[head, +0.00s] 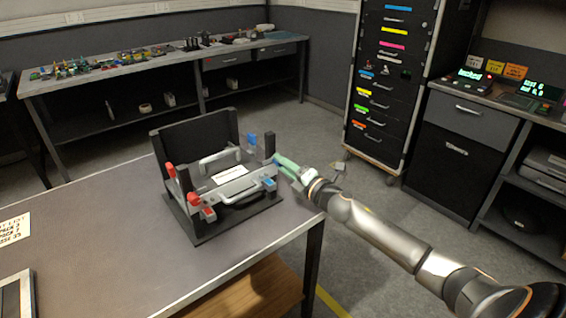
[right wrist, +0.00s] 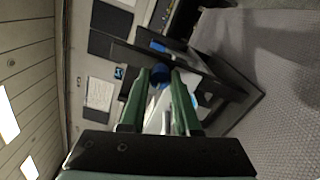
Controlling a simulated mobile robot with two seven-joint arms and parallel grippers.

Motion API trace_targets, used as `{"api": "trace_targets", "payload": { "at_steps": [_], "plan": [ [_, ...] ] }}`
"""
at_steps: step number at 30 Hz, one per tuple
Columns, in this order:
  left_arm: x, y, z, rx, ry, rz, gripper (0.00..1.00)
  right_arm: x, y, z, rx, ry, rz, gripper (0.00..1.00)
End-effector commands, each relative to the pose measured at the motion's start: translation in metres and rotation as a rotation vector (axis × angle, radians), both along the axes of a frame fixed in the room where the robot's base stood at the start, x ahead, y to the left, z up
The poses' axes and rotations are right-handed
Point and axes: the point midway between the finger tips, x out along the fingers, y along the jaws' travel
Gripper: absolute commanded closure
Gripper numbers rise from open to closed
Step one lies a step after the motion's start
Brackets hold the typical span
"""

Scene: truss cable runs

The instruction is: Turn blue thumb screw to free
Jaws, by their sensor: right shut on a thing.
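A dark fixture (head: 190,228) stands on the near table, holding a grey unit with handles and a white label (head: 228,175). Blue parts sit on its right side: one at the back post (head: 251,138), one low at the front (head: 269,183). My right gripper (head: 279,161), with green fingers, reaches in from the right and is shut on the blue thumb screw (right wrist: 160,76), which shows between the fingertips in the right wrist view. The fingers hide much of this screw in the head view. My left gripper is not in view.
Red parts (head: 169,169) sit on the fixture's left side. The table (head: 120,240) is clear around the fixture, except a printed sheet (head: 15,229) and a frame (head: 18,296) at left. A drawer cabinet (head: 390,80) and benches stand behind.

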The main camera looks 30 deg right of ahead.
Motion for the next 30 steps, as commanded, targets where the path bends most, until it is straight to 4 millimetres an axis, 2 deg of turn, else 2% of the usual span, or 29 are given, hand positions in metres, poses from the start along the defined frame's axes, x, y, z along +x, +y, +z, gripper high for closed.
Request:
{"api": "trace_targets", "payload": {
  "at_steps": [8, 21, 22, 30],
  "plan": [
    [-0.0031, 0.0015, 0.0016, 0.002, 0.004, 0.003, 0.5, -0.0001, 0.0004, -0.0007, 0.068, 0.007, 0.001, 1.0],
    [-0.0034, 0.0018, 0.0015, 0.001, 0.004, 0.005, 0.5, -0.0001, 0.0005, -0.0009, 0.077, 0.007, 0.001, 1.0],
    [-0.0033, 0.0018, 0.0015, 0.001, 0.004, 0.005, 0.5, -0.0001, 0.0005, -0.0009, 0.077, 0.007, 0.001, 0.67],
    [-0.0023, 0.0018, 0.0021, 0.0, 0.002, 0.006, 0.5, 0.0, 0.0004, -0.0005, 0.075, 0.007, 0.001, 0.4]
  ]
}}
